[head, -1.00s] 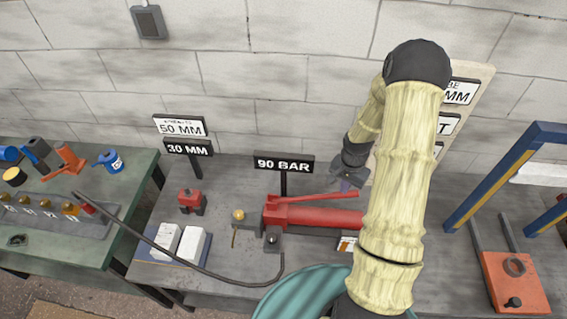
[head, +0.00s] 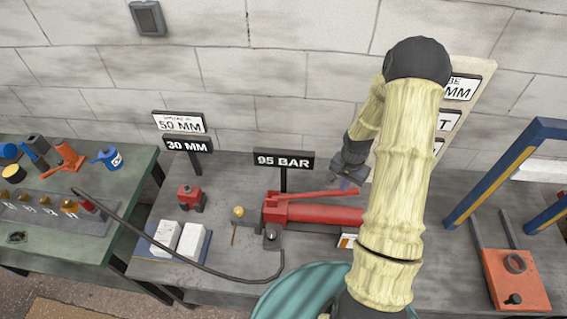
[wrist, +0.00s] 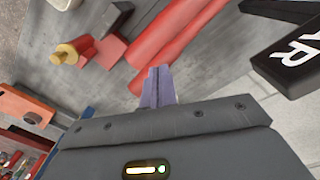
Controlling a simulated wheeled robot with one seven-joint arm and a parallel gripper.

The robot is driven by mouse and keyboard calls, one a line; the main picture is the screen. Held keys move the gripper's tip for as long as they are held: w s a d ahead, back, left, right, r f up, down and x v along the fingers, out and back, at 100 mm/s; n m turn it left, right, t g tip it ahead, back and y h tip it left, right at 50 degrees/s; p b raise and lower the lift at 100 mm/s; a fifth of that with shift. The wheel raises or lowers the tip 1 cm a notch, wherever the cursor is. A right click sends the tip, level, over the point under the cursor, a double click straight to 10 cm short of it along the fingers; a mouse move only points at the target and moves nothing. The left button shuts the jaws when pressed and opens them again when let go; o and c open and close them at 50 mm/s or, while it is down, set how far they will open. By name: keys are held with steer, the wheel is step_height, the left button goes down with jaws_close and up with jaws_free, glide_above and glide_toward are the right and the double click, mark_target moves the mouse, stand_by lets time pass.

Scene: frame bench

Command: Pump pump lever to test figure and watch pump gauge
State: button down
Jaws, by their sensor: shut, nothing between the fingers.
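The red hand pump (head: 315,214) lies on the grey bench, with its red pump lever (head: 318,195) above the body, rising slightly to the right. The pump gauge sign (head: 284,161) behind it reads 95 BAR. My gripper (head: 347,184) is shut, at the lever's right end. In the wrist view its closed fingertips (wrist: 158,72) lie over the edge of a red pump bar (wrist: 172,50); I cannot tell whether they touch it. A black hose (head: 190,264) runs from the pump to the left bench.
Signs reading 50 MM (head: 180,123) and 30 MM (head: 188,145) stand at the left. A small red cylinder (head: 191,197) and white blocks (head: 180,239) are on the bench. A blue frame (head: 500,175) and an orange block (head: 515,279) are at the right.

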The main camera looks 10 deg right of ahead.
step_height(320, 180, down, 8)
steer(key=b, duration=0.5)
steer(key=shift+b, duration=0.3)
step_height(320, 180, up, 8)
steer(key=p, duration=0.6)
steer(key=shift+r, duration=0.25)
steer(key=shift+r+p, duration=2.05)
steer(key=shift+r, duration=0.45)
steer(key=s+a+r+n+t+b, duration=0.2)
steer(key=s+a+r+n+b, duration=0.2)
steer(key=s+a+r+n, duration=0.5)
steer(key=s+a+r, duration=0.3)
steer(key=a+r, duration=0.1)
steer(key=r, duration=0.1)
steer(key=shift+s+a+r+t+b, duration=0.25)
steer(key=shift+a+r+t+b, duration=0.05)
steer(key=shift+a, duration=0.1)
